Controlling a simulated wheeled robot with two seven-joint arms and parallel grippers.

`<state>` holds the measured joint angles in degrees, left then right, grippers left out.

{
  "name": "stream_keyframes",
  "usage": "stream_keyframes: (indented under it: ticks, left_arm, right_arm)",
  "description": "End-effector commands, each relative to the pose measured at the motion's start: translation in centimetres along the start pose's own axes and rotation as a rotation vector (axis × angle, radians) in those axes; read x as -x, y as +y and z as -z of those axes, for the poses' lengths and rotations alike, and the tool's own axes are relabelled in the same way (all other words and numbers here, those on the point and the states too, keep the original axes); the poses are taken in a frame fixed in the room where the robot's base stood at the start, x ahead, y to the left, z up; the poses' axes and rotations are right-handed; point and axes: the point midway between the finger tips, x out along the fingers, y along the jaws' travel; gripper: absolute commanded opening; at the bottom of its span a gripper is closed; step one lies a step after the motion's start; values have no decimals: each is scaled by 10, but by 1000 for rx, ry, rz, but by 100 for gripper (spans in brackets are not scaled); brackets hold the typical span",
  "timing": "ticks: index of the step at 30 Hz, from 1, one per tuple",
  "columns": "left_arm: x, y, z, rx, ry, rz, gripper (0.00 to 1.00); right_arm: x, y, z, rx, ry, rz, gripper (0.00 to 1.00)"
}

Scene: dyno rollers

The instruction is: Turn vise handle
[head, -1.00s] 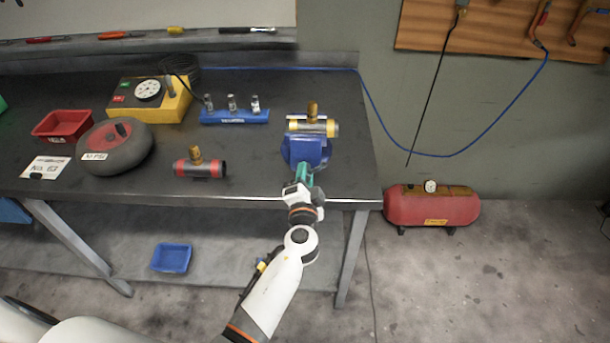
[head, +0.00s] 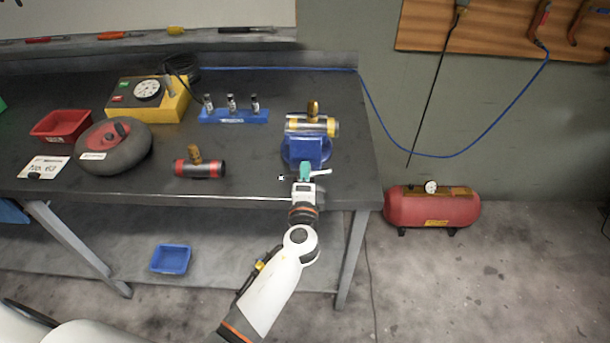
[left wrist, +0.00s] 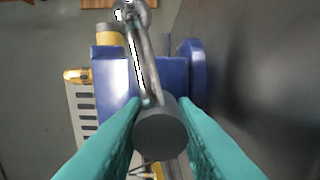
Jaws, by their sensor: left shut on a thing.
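The blue vise (head: 305,150) stands at the right front of the bench, with a silver and yellow cylinder with a brass fitting (head: 312,124) in its jaws. My left gripper (head: 304,173) is at the vise's front, its teal fingers shut on the vise handle's round grey hub. In the left wrist view, the fingers (left wrist: 160,135) flank the hub (left wrist: 160,132). The silver handle bar (left wrist: 145,60) runs up from it to a ball end. In the head view, the bar (head: 321,172) lies nearly crosswise, its middle behind my gripper. My right gripper is not in view.
A red-banded cylinder (head: 200,168) lies left of the vise. A blue holder (head: 235,116), a yellow gauge box (head: 148,98), a wheel (head: 113,147) and a red tray (head: 62,124) stand farther left. The bench front between the cylinder and vise is clear.

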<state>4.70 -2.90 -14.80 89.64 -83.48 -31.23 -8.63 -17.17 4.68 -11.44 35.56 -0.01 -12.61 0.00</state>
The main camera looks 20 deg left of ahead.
Motion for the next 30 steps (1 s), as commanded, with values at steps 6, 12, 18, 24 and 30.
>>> stream_keyframes:
  ticks: [6, 12, 18, 24, 30]
  left_arm:
    - [1, -2, 0, -66, -1, 2, 2]
    - [1, -2, 0, -85, -1, 3, 2]
    - [1, -2, 0, -85, -1, 3, 2]
    - [1, -2, 0, -83, -1, 3, 44]
    - [0, -1, 0, -82, 0, 1, 47]
  right_arm:
    - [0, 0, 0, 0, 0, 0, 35]
    - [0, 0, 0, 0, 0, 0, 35]
    - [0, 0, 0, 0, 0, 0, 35]
    - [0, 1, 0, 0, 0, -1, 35]
    - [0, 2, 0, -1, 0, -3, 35]
